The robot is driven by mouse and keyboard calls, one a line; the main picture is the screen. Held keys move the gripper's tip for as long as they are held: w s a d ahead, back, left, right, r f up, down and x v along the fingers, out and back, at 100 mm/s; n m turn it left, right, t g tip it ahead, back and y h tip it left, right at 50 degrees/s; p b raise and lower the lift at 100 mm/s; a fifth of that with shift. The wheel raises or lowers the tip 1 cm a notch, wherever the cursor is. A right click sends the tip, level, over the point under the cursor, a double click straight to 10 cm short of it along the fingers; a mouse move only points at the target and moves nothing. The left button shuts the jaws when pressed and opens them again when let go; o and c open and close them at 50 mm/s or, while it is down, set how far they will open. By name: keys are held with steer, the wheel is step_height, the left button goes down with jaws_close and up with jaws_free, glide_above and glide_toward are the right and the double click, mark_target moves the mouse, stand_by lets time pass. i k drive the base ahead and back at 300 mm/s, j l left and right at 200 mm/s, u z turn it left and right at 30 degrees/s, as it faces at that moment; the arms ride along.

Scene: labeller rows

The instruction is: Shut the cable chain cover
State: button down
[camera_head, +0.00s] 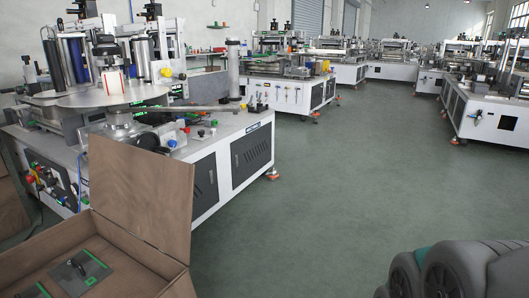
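I cannot pick out a cable chain or its cover for certain in the head view. The nearest labelling machine (212,165) stands at the left, a white cabinet with a round turntable (112,90) and rollers on top. Two dark louvred panels (251,151) on its front look closed. Part of its near side is hidden behind a brown open box. My gripper is not in view.
The brown box (140,190) at the lower left has a raised flap and a dark plate with green marks (80,268) inside. More machines (290,90) line the back and right (490,105). The green-grey floor (310,200) is clear in the middle.

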mark_target(150, 118)
steer(key=i+l, duration=0.1)
steer(key=i, duration=0.95)
steer(key=i+l+z, duration=0.1)
steer(key=i, duration=1)
